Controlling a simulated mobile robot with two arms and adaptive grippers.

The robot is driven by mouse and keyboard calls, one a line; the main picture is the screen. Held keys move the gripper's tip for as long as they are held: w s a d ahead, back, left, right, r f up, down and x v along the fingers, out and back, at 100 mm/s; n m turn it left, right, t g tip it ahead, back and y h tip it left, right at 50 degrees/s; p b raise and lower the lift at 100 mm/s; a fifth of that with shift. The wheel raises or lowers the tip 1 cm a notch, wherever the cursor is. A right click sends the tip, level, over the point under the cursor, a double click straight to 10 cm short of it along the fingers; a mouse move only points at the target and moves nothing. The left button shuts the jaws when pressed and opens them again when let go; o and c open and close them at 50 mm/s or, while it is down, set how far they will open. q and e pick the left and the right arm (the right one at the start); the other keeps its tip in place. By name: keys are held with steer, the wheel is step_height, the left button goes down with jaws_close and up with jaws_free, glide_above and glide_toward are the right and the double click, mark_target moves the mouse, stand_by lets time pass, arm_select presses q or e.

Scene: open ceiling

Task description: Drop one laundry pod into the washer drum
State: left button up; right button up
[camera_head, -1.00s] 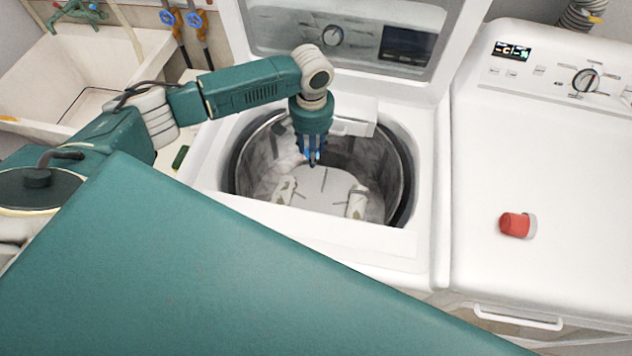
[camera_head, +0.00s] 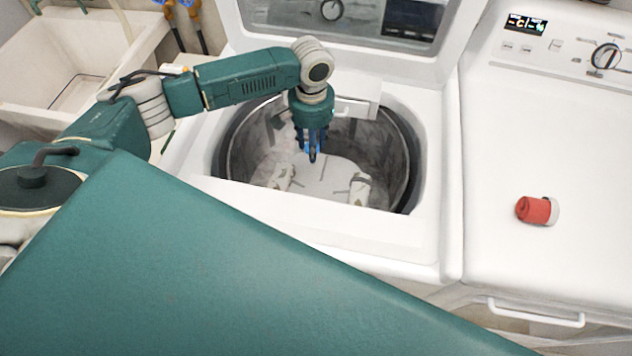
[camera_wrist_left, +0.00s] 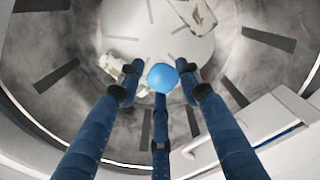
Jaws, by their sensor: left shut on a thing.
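The washer drum (camera_head: 385,150) is open at the top, with its grey metal wall and pale centre agitator (camera_head: 325,177) showing inside. My left gripper (camera_head: 312,156) comes in from the left and points down into the drum opening. In the left wrist view my left gripper (camera_wrist_left: 160,82) has its blue fingers closed around a round blue laundry pod (camera_wrist_left: 163,76). The drum floor (camera_wrist_left: 165,35) shows beyond the pod, with space between them. In the head view the pod is hard to tell from the blue fingertips. My right gripper is not in view.
The washer lid (camera_head: 360,25) stands raised behind the opening. A red and white cup-like container (camera_head: 537,210) lies on the white machine (camera_head: 500,150) at the right. A utility sink (camera_head: 130,45) is at the back left. My own teal body fills the lower front.

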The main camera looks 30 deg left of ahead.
arm_select(q)
steer(key=o, duration=0.9)
steer(key=shift+o, duration=0.2)
step_height(320, 180, up, 12)
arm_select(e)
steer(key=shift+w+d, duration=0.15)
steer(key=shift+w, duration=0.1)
arm_select(q)
steer(key=shift+r, duration=0.1)
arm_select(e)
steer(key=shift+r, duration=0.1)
